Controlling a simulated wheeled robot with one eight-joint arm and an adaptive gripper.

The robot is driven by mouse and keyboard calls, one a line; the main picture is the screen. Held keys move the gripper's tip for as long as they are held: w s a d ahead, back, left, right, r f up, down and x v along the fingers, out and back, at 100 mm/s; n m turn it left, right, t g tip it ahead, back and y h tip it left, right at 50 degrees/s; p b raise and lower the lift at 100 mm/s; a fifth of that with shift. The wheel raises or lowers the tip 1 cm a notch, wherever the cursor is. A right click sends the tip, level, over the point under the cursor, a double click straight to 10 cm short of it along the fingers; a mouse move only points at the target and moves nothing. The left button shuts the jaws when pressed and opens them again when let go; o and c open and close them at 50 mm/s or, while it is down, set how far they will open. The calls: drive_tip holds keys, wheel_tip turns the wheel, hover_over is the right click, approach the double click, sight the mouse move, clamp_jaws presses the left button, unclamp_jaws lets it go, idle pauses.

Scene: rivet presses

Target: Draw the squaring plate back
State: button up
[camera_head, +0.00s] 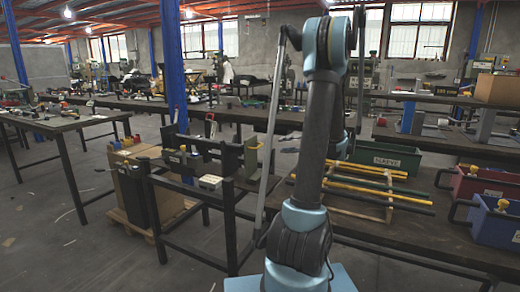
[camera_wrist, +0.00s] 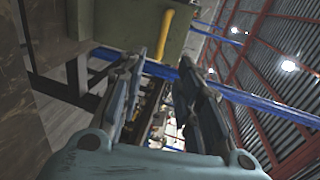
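My gripper shows in the wrist view (camera_wrist: 162,66), with its two dark fingers apart and nothing seen between them. An olive-grey block (camera_wrist: 112,22) with a yellow bar-like handle (camera_wrist: 164,36) lies beyond the fingertips, apart from them. I cannot tell surely whether this is the squaring plate. In the head view, an olive upright piece (camera_head: 251,158) stands at the right end of a dark press bench (camera_head: 203,190); it may be the plate. My arm rises through the middle of the head view, and the gripper is not clearly seen there.
A dark workbench (camera_head: 420,228) at right carries a rack of yellow and black rods (camera_head: 362,186), a green bin (camera_head: 384,157), a red bin (camera_head: 484,186) and a blue bin (camera_head: 496,222). A cardboard box (camera_head: 132,183) stands left of the press bench.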

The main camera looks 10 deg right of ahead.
sight(261, 146)
drive_tip(key=x, duration=1.4)
drive_tip(key=shift+s, duration=0.1)
clamp_jaws()
